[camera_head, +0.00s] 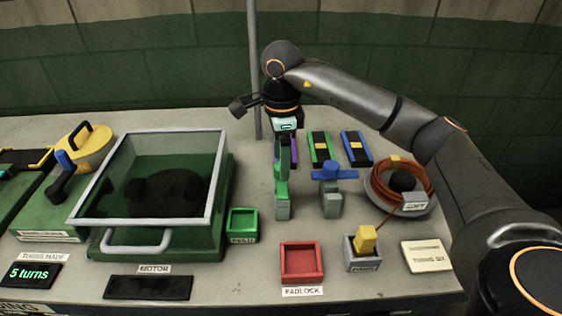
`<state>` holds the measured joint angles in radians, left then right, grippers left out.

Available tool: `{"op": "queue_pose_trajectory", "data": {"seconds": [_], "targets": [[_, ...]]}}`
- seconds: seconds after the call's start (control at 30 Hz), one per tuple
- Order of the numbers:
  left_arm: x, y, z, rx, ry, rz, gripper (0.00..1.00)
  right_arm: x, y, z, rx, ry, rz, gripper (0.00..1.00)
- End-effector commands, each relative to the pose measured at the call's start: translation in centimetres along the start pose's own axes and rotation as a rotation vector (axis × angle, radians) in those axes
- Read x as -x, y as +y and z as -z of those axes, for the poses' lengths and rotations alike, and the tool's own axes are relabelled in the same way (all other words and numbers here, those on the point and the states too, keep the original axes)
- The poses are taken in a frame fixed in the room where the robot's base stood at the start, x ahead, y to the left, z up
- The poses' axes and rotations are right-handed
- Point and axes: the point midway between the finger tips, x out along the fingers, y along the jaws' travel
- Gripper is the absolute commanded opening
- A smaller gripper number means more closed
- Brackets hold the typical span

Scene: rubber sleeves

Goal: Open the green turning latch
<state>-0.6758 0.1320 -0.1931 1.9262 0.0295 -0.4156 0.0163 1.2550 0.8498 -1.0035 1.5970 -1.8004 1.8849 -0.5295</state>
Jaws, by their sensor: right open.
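The green turning latch (281,188) stands on a small grey block near the middle of the table, its green part rising towards my right gripper. My right gripper (285,143) reaches down from above, directly over the latch. It is open; its fingers are hard to make out against the green part, so I cannot tell whether they touch it. My left gripper is not in view.
A blue turning latch (332,175) stands close on the right. A glass-lidded green box (155,242) is at the left. A green tray (242,222), a red tray (301,278) and an orange cable coil (376,191) surround the latches. Several coloured blocks lie behind.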

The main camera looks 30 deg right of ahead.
Motion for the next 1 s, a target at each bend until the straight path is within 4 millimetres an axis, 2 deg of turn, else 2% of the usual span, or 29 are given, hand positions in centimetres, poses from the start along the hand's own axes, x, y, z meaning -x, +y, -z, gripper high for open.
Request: {"op": "queue_pose_trajectory", "data": {"seconds": [0.13, 0.43, 1.0], "targets": [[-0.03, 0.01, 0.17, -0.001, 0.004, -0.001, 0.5, -0.97, 0.03, 0.02, 0.001, 0.0, -0.001, 0.76], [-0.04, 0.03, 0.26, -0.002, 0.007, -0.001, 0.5, -1.12, 0.01, 0.0, 0.001, 0.0, 0.001, 0.75], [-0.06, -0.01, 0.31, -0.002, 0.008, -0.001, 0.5, -1.09, 0.02, -0.01, 0.001, 0.0, 0.0, 0.11]]}}
